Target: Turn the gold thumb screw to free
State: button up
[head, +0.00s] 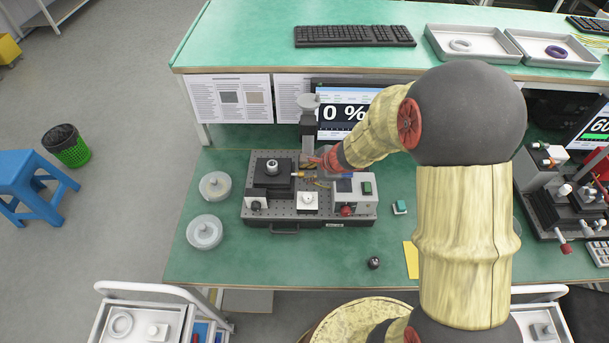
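The optical breadboard (290,212) sits on the green bench, with a black stage block (272,172) on its left and a light grey box with a small display (352,195) on its right. A small gold-orange part (298,174) shows at the right edge of the black block; it may be the gold thumb screw, but it is too small to be sure. My gripper (314,163) reaches in from the right, low over the back middle of the board, close to this part. Its fingers are tiny and partly hidden, so I cannot tell whether they touch or hold anything.
A grey upright post (308,120) stands close behind my gripper. Two round clear dishes (205,232) lie left of the board. A small black knob (374,262) lies in front. The bench front is mostly clear.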

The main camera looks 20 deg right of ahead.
aim_at(303, 173)
jog(key=shift+b+x, duration=0.45)
jog(key=shift+x, duration=1.4)
jog(key=shift+c, duration=0.4)
grip_shut()
